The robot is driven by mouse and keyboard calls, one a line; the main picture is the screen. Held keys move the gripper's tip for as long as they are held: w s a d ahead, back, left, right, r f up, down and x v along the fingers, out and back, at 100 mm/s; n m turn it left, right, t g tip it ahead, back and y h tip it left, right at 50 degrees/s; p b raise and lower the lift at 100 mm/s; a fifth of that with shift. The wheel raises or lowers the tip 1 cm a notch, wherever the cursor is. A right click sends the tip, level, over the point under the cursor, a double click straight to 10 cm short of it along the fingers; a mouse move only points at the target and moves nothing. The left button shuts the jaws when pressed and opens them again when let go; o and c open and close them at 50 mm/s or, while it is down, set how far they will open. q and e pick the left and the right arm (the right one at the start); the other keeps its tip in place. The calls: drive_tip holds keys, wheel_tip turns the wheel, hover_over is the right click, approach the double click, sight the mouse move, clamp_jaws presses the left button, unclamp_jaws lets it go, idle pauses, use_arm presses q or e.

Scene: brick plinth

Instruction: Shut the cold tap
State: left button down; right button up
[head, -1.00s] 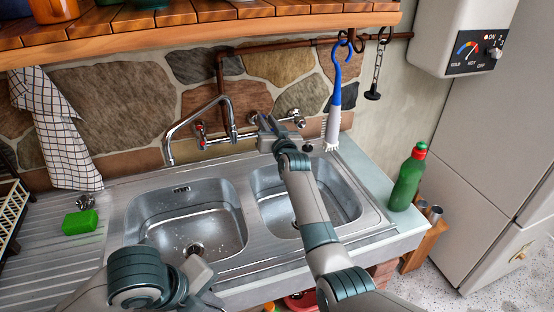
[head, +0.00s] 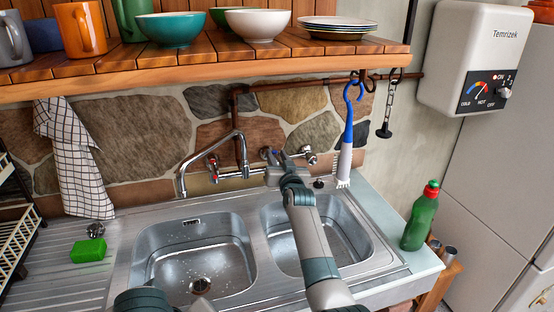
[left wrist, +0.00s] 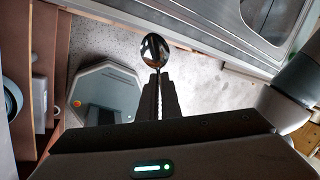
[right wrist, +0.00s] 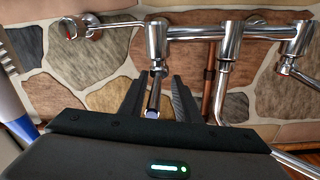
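The chrome wall tap (head: 238,172) is fixed to the stone wall above the sink; its red-marked handle (head: 212,165) is on the left. My right gripper (head: 273,158) is at the tap's right end and hides part of it. In the right wrist view, the cold handle (right wrist: 154,98) hangs from the tap body between the two dark fingers of my right gripper (right wrist: 157,88). The fingers are apart, with gaps beside the handle; contact is not clear. My left gripper (left wrist: 158,78) has its fingers together, low over the floor, with a shiny oval object (left wrist: 155,50) at its tips.
A blue and white brush (head: 346,160) hangs just right of my right gripper. A green bottle (head: 421,218) stands at the sink's right. The wooden shelf (head: 200,83) with crockery overhangs the tap. A green sponge (head: 88,250) lies on the drainer.

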drive_tip(key=shift+s+d, duration=0.15)
drive_tip(key=shift+s, duration=0.2)
drive_tip(key=shift+s+d+f, duration=0.1)
drive_tip(key=shift+s+f, duration=0.1)
drive_tip(key=shift+s, duration=0.6)
drive_tip(key=s+d+b, duration=0.1)
drive_tip(key=s+b, duration=0.1)
drive_tip(key=s, duration=0.7)
drive_tip(key=shift+s+d+r+b, duration=0.15)
drive_tip(key=shift+s+d+b, duration=0.1)
drive_tip(key=shift+d+b, duration=0.05)
